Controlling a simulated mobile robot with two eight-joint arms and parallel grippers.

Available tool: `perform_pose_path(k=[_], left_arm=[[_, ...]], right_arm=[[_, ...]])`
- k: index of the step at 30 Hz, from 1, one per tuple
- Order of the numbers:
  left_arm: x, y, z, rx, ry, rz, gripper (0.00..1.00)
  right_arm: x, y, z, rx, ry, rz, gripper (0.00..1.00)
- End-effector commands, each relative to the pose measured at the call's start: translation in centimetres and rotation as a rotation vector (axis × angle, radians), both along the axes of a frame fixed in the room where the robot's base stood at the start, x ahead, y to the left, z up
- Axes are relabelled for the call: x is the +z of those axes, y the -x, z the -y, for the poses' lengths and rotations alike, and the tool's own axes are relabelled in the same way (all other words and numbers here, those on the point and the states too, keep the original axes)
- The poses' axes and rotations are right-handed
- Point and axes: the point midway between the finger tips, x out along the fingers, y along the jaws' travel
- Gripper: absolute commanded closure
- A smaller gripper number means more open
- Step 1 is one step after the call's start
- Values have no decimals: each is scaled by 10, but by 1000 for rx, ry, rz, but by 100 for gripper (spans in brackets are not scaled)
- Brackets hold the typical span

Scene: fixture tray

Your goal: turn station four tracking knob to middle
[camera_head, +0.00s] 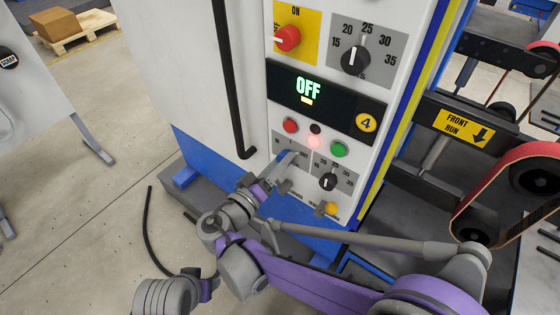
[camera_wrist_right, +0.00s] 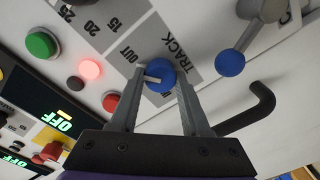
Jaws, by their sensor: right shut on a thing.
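The station four panel carries a yellow round 4 label (camera_head: 366,123). In the right wrist view the tracking knob (camera_wrist_right: 163,80) is a round blue knob with a light pointer bar, on a grey plate marked TRACK and OUT. The bar points left in that view, toward the OUT side. My right gripper (camera_wrist_right: 161,74) has its fingers on both sides of the knob, shut on it. In the head view my right gripper (camera_head: 278,174) reaches the lower left of the panel and mostly hides the knob. My left gripper is not in view.
A grey lever with a blue ball end (camera_wrist_right: 231,62) is close beside my right finger. Red (camera_head: 291,126) and green (camera_head: 339,149) buttons are just above. A black-and-white dial (camera_head: 327,182) is to the right. A black handle (camera_head: 233,90) runs down the cabinet at left.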

Motion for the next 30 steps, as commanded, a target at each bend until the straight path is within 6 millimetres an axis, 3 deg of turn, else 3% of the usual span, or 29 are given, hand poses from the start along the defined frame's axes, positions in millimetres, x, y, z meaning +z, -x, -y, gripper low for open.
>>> perform_pose_path(k=[30], left_arm=[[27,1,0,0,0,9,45]], right_arm=[[0,-1,0,-1,643,-465,100]])
